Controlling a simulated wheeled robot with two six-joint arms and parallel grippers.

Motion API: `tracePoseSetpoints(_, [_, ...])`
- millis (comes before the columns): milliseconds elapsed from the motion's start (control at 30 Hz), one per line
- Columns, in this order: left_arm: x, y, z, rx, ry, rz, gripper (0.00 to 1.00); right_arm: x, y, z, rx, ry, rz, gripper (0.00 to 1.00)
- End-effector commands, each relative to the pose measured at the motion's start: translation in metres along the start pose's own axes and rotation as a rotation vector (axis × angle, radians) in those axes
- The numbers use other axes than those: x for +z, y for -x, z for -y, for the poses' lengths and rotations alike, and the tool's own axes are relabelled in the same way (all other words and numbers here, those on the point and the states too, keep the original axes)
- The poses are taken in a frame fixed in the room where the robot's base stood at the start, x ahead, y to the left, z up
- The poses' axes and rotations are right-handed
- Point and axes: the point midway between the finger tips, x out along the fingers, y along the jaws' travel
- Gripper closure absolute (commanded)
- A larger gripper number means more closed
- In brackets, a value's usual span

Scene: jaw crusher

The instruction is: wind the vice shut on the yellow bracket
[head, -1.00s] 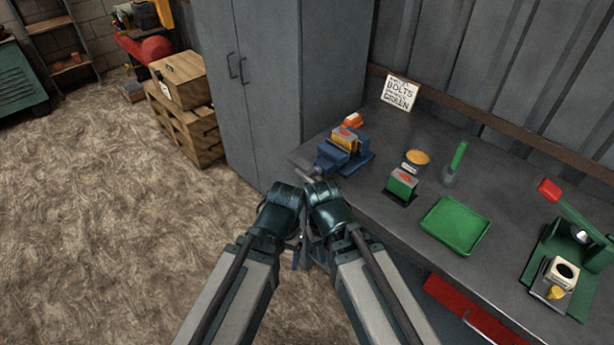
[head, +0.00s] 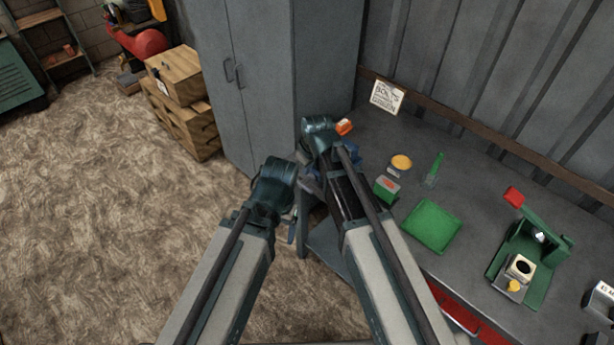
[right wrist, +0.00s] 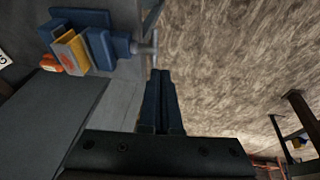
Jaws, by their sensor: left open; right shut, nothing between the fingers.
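The blue vice (right wrist: 100,42) is at the bench's left end, with the yellow bracket (right wrist: 72,44) between its jaws. Its screw ends in a grey cross bar, the handle (right wrist: 149,48), which juts past the bench edge. In the head view my right arm hides most of the vice (head: 350,153). My right gripper (right wrist: 158,75) is shut and empty, its fingertips just short of the handle's end in the wrist view; I see no contact. My left gripper (head: 292,229) is open and empty, over the floor in front of the bench, lower than the right one.
On the bench stand an orange-red object (head: 344,126), a yellow-topped tin (head: 401,162), a green block (head: 386,188), a green tray (head: 432,227) and a green press with a red handle (head: 530,245). A grey cabinet (head: 265,80) stands at the left. The floor in front is open.

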Motion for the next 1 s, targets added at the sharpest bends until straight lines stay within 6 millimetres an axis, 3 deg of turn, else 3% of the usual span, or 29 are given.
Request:
tracePoseSetpoints(267, [-0.001, -0.024, -0.002, 0.000, -0.001, 0.000, 0.20, 0.001, -0.025, 0.001, 0.000, -0.001, 0.001, 1.00])
tracePoseSetpoints(1000, [-0.007, -0.123, -0.012, 0.000, 0.001, 0.000, 0.20, 0.009, -0.129, -0.006, 0.000, -0.003, 0.002, 1.00])
